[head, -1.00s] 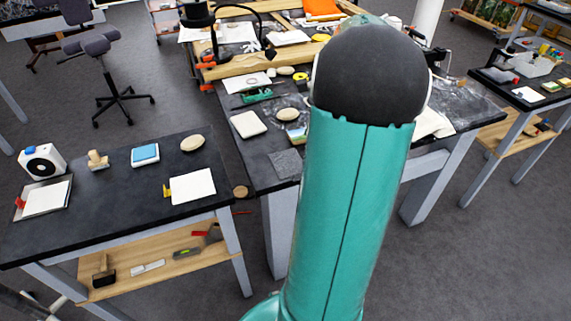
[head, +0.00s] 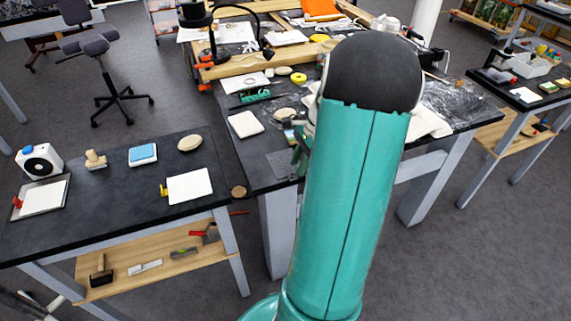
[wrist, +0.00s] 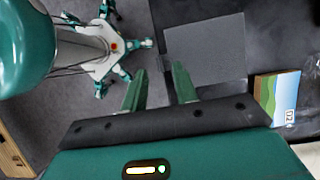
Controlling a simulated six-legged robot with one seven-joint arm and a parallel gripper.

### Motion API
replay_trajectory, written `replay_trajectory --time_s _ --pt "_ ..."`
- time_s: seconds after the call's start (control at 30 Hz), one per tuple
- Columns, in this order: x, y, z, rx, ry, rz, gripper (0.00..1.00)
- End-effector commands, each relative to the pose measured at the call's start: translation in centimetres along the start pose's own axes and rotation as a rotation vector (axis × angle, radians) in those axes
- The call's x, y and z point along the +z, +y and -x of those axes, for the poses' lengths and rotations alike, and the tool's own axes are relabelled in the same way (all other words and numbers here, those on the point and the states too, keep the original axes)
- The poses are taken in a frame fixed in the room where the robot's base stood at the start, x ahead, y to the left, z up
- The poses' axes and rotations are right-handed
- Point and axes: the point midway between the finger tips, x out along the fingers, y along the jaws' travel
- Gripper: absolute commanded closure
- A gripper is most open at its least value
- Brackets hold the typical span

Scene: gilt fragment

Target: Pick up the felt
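A flat grey square, which looks like the felt (head: 281,164), lies on the dark table at its near left corner. It also shows in the wrist view (wrist: 205,48), with its left side close to the table edge. My gripper (wrist: 160,68) is open and empty, its two green fingers apart. In the head view my gripper (head: 301,152) shows partly beside the felt, and my arm hides the rest.
A colourful card or box (wrist: 275,97) lies just right of the felt in the wrist view. An oval stone-like piece (head: 284,114) and a white pad (head: 246,124) lie farther back. A separate dark table (head: 110,210) stands to the left, across a gap.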

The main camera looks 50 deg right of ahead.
Motion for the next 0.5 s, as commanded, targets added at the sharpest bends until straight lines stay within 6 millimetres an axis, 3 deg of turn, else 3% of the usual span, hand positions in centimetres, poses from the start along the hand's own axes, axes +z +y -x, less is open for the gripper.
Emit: replay_trajectory --time_s 0.2,0.43,0.5 --pt "-0.1 0.0 -2.8 0.001 -0.001 -0.002 0.71" --pt "-0.1 -0.1 -3.0 0.000 0.001 -0.001 0.71" --pt "-0.1 -0.1 -3.0 0.000 0.000 -0.001 0.81"
